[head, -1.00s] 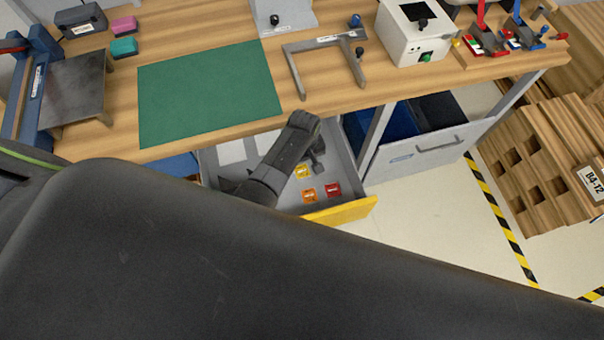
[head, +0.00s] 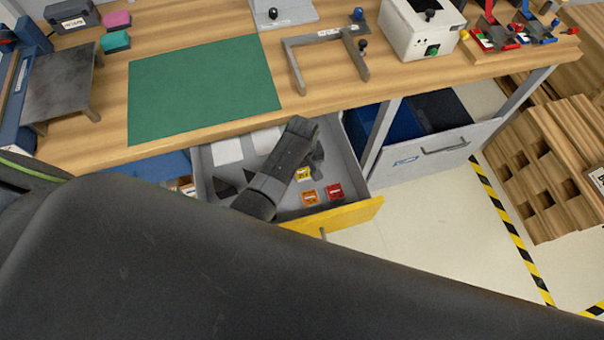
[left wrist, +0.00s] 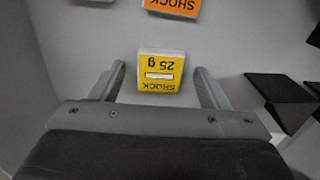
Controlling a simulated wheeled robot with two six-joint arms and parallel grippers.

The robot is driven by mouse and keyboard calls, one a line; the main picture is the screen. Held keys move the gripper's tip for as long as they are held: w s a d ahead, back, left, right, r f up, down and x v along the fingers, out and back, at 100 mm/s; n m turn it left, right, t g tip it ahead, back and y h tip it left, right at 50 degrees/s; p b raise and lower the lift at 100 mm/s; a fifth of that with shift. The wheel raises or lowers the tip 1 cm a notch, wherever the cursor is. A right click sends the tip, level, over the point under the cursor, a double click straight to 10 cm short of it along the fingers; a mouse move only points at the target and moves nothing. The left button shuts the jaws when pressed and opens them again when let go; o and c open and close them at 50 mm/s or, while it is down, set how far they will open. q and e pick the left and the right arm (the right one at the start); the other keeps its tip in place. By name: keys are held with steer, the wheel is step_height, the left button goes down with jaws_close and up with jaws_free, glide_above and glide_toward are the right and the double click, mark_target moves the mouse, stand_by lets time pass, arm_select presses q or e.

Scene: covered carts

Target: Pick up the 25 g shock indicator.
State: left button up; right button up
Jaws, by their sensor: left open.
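The 25 g shock indicator is a small yellow square tag (head: 303,174) lying on the floor of the open grey drawer (head: 352,180). In the left wrist view the yellow indicator (left wrist: 161,71) shows "25 g" and "SHOCK" upside down, with a white window. My left gripper (left wrist: 159,76) is open, with one finger on each side of the indicator and a gap at both sides. In the head view my left gripper (head: 312,164) is inside the drawer, partly covering the yellow indicator. I cannot tell how high the fingertips are. My right gripper is not in view.
An orange indicator (head: 310,197) and a red indicator (head: 334,191) lie near the yellow drawer front (head: 350,214). Dark wedge-shaped pieces (left wrist: 279,87) and white cards (head: 227,149) are also in the drawer. The wooden bench top (head: 200,131) overhangs the drawer's back.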

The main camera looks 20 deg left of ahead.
arm_select(q)
steer(key=shift+c, duration=0.4)
steer(key=c, duration=1)
steer(key=shift+r, duration=0.1)
